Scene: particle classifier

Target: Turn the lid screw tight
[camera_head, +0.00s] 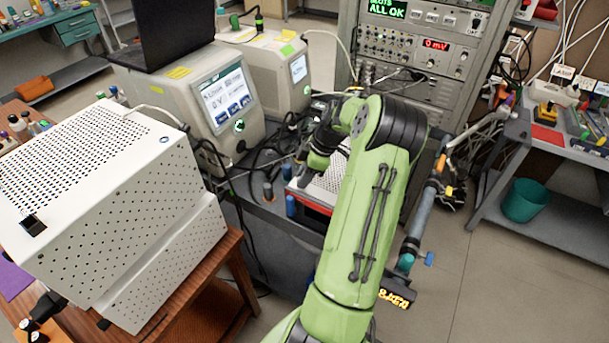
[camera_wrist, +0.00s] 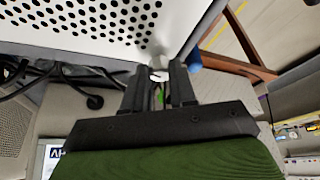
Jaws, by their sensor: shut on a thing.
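In the wrist view my gripper (camera_wrist: 159,85) has its two dark fingers close around a small pale screw head (camera_wrist: 159,75). The screw is at the edge of a white perforated lid (camera_wrist: 85,18), near its corner. In the head view the perforated lid (camera_head: 332,179) shows behind my green arm, on a box with a red lower part. My arm hides much of the box and the gripper's contact with the screw there. I cannot tell how deep the screw sits.
A blue cylinder (camera_head: 291,206) stands beside the box, and blue also shows beside the fingers in the wrist view. Black cables lie on the left. Instrument boxes (camera_head: 222,98), a large perforated white case (camera_head: 150,180) and a grey rack (camera_head: 415,50) stand around. Floor is open at right.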

